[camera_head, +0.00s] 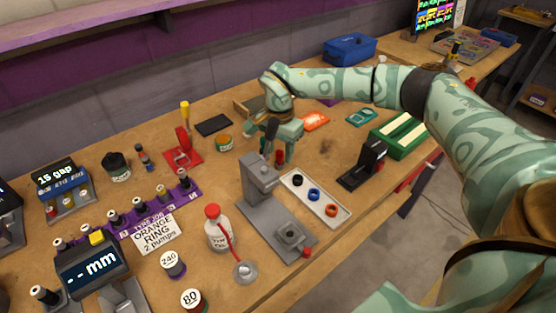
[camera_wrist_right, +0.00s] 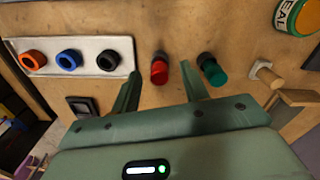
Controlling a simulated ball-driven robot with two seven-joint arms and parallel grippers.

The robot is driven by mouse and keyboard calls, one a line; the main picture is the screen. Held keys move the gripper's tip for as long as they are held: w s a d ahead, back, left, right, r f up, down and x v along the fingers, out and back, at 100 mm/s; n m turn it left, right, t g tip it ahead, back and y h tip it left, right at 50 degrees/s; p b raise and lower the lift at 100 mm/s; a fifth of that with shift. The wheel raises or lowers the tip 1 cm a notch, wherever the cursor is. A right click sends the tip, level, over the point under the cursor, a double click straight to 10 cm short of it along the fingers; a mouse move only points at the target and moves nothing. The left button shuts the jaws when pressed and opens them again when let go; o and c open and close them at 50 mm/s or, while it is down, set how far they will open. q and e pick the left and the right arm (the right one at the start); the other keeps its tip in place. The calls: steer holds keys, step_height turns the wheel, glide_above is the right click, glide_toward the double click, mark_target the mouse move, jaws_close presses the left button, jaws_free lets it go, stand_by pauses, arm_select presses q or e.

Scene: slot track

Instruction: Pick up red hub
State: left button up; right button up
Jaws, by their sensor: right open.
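The red hub (camera_wrist_right: 159,72) is a small red cylinder with a dark part on one end, on the wooden bench. In the right wrist view it shows between and just beyond my two fingertips. In the head view a bit of it (camera_head: 279,157) shows under my right gripper (camera_head: 276,155). My right gripper (camera_wrist_right: 160,88) is open, pointing down over the bench, with nothing held. A similar green hub (camera_wrist_right: 212,70) stands close by, beyond the other side of one finger. My left gripper is not in view.
A white tray (camera_wrist_right: 80,74) holds orange, blue and black rings beside the red hub. A grey press (camera_head: 262,180) stands near my right gripper in the head view. A black device (camera_head: 365,165) and a green case (camera_head: 398,135) lie to the right. A wooden peg (camera_wrist_right: 265,72) is near the green hub.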

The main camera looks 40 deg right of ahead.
steer(key=shift+f, duration=0.3)
steer(key=shift+r, duration=0.15)
steer(key=shift+c, duration=0.7)
jaws_close()
